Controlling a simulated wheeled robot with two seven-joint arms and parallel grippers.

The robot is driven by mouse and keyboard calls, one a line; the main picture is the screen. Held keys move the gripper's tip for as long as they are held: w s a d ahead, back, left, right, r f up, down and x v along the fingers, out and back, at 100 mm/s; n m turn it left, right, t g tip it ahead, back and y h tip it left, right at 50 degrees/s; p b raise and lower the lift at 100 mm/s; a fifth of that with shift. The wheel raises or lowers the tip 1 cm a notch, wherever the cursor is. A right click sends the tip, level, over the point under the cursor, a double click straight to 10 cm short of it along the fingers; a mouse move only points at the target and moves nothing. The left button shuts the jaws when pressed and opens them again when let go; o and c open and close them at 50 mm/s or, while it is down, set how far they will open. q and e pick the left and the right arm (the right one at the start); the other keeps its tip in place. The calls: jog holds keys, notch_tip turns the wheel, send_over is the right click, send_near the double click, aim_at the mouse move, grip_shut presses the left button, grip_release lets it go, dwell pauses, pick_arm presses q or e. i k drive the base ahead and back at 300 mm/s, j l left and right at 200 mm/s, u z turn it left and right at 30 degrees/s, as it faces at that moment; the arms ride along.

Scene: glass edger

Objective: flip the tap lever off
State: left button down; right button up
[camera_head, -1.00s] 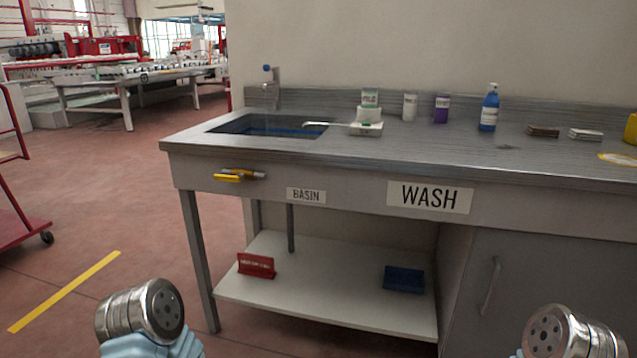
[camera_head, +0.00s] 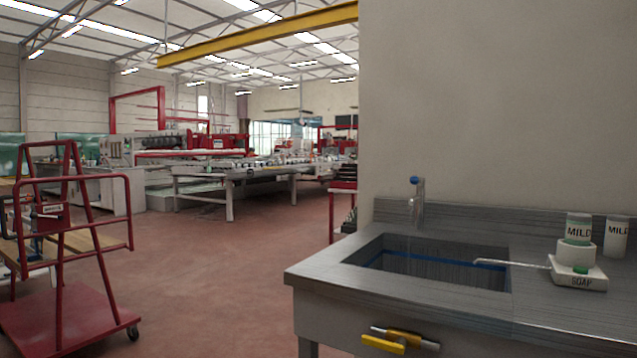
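A grey metal tap (camera_head: 417,208) stands at the back edge of the basin (camera_head: 440,268), with a small blue piece (camera_head: 416,181) at its top. A faint pale streak hangs below its spout; I cannot tell surely if it is running water. I cannot tell which of the two is the tap lever.
A red cart (camera_head: 70,300) stands at left. The red floor between cart and bench is clear.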

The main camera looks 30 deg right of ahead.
aim_at(414, 180)
jog(key=i+u, duration=0.3)
jog(key=i, duration=0.2)
jog(key=i+u, duration=0.25)
jog(key=i, duration=0.25)
jog(key=i+j+z, duration=0.15)
jog(key=i, duration=0.3)
jog(key=i+j+z, duration=0.15)
jog(key=i, duration=0.3)
jog(key=i+z, duration=0.15)
jog(key=z, duration=0.25)
jog(key=i+j+z, duration=0.15)
jog(key=z, duration=0.2)
jog(key=i+j+z, duration=0.15)
jog(key=z, duration=0.25)
jog(key=i+j+z, duration=0.1)
jog(key=z, duration=0.3)
jog(key=i+j+z, duration=0.1)
jog(key=z, duration=0.35)
jog(key=i+j+z, duration=0.1)
jog(key=j+z, duration=0.15)
jog(key=z, duration=0.2)
jog(key=j+z, duration=0.2)
jog(key=z, duration=0.2)
jog(key=i+j+z, duration=0.1)
jog(key=j+z, duration=0.15)
jog(key=z, duration=0.2)
jog(key=j+z, duration=0.2)
jog(key=z, duration=0.25)
jog(key=j+z, duration=0.4)
jog(key=j, duration=0.2)
